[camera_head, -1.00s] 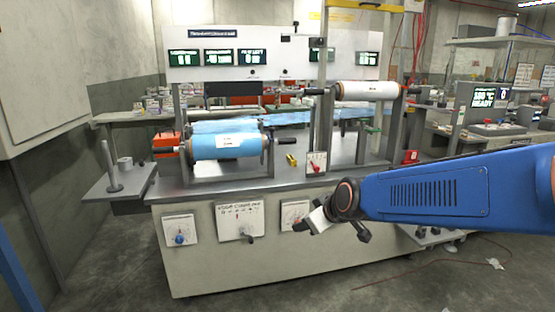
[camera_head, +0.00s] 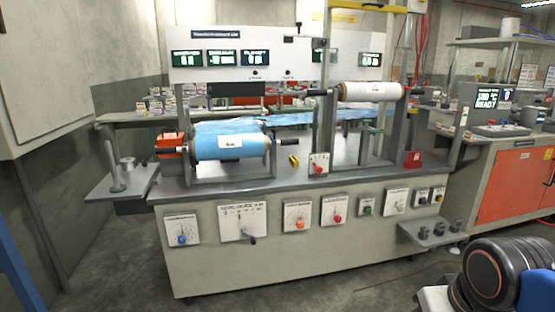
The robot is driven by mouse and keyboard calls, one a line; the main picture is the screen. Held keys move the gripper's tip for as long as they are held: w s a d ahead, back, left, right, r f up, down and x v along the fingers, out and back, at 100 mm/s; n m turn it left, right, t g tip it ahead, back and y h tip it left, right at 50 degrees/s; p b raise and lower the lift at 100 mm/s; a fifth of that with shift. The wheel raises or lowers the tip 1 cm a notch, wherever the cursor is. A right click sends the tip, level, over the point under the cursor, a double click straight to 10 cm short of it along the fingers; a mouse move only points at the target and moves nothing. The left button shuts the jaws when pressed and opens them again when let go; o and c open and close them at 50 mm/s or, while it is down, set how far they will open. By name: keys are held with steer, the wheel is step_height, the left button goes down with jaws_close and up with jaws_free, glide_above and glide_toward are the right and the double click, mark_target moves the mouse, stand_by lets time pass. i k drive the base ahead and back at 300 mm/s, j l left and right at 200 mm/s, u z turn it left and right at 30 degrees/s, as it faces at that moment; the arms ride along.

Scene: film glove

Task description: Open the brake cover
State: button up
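No part is clearly labelled as the brake cover, and I cannot tell which part it is. The film machine (camera_head: 310,255) stands ahead, with a blue film roll (camera_head: 229,145) at the left and a white roll (camera_head: 370,91) at the right. A small panel with a red knob (camera_head: 319,164) stands on the deck between them. A small red box (camera_head: 413,160) sits at the deck's right end. My arm shows only as a dark joint and blue edge at the lower right; my gripper is not in view.
The front panel carries several dials, including a blue knob (camera_head: 182,239) and a red knob (camera_head: 337,218). A small shelf (camera_head: 433,233) juts out at the right front. A side shelf with a post (camera_head: 115,166) juts out at the left. The floor in front is clear.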

mark_target(177, 140)
steer(key=i+j, duration=0.2)
steer(key=j, duration=0.15)
steer(key=i+j+u, duration=0.15)
steer(key=j, duration=0.25)
steer(key=i+j, duration=0.25)
steer(key=j+u, duration=0.05)
steer(key=j, duration=0.05)
